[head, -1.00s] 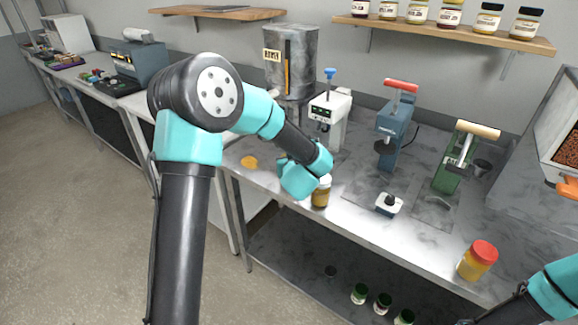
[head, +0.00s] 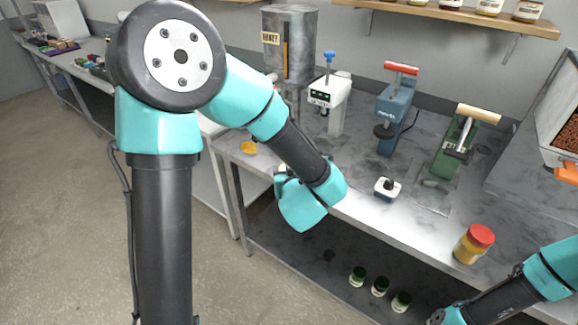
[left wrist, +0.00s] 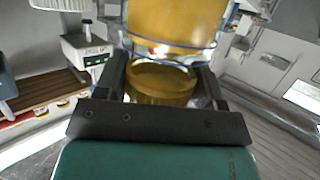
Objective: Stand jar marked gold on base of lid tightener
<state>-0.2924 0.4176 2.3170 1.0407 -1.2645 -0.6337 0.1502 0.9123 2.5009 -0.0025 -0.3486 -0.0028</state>
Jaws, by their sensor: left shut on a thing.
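My left gripper (left wrist: 161,78) is shut on a jar (left wrist: 172,28) with gold-amber contents, seen close up in the left wrist view. The jar sits between the two dark fingers; its far end is cut off by the frame. No marking on the jar is readable. Bench devices are a white machine with a blue knob (head: 329,95), a blue press with a red handle (head: 394,112) and a green device with a wooden handle (head: 462,140). I cannot tell which is the lid tightener.
A red-lidded jar (head: 473,244) stands at the bench's right front. A metal tank (head: 289,42) stands behind.

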